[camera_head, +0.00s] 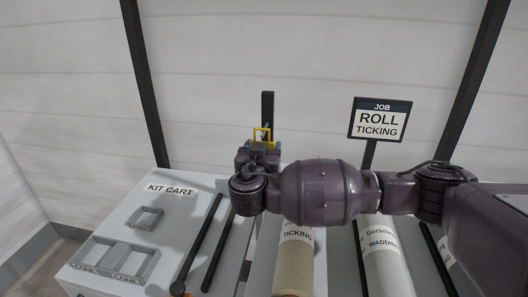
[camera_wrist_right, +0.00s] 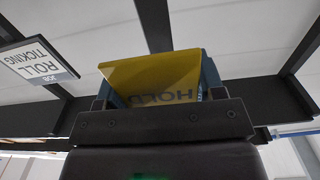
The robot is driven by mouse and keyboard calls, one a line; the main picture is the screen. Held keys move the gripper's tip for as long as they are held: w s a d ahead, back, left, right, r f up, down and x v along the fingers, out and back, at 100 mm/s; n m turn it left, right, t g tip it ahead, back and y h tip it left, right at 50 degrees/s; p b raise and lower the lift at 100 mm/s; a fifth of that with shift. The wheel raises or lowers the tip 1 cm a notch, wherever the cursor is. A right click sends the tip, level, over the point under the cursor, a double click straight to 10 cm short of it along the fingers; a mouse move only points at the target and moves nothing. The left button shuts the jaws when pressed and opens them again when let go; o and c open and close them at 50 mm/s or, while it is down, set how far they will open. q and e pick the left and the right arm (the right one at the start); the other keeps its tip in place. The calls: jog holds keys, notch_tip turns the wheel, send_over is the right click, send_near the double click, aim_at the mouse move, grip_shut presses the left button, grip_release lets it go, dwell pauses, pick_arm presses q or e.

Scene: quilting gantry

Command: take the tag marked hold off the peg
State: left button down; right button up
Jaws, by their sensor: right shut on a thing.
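The yellow tag marked HOLD (camera_wrist_right: 150,78) fills the middle of the right wrist view, its lettering upside down. My right gripper (camera_wrist_right: 160,92) is shut on it, with a blue-grey finger at each side. In the head view, the yellow tag (camera_head: 262,132) shows as a small yellow outline above my right gripper (camera_head: 262,144), in front of a dark upright post (camera_head: 267,104). The peg itself cannot be made out, and I cannot tell whether the tag still touches it. My left gripper is not in view.
Rolls marked TICKING (camera_head: 295,262) and WADDING (camera_head: 386,268) lie below my right arm. A JOB ROLL TICKING sign (camera_head: 380,119) stands to the right.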

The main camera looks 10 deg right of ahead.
jog(key=s+a+r, duration=0.2)
jog(key=s+r, duration=0.1)
jog(key=s, duration=0.2)
jog(key=s+a+r, duration=0.2)
jog(key=s+r, duration=0.1)
jog(key=s, duration=0.3)
jog(key=shift+a+r, duration=0.15)
jog(key=shift+a, duration=0.1)
jog(key=shift+w+d+f+b, duration=0.15)
jog(key=shift+w+f, duration=0.05)
jog(key=shift+w, duration=0.2)
jog(key=shift+w+d+f+b, duration=0.15)
jog(key=shift+w+f, duration=0.05)
jog(key=shift+w, duration=0.2)
jog(key=shift+w+d+f, duration=0.15)
jog(key=shift+w, duration=0.2)
jog(key=shift+w+f, duration=0.1)
jog(key=shift+w, duration=0.05)
jog(key=shift+w+d+f+b, duration=0.15)
jog(key=shift+w+b, duration=0.1)
jog(key=shift+b, duration=0.15)
jog(key=shift+w, duration=0.1)
jog(key=shift+w+d+f+b, duration=0.25)
jog(key=shift+w, duration=0.2)
jog(key=shift+w+d+f+b, duration=0.2)
jog(key=shift+w, duration=0.25)
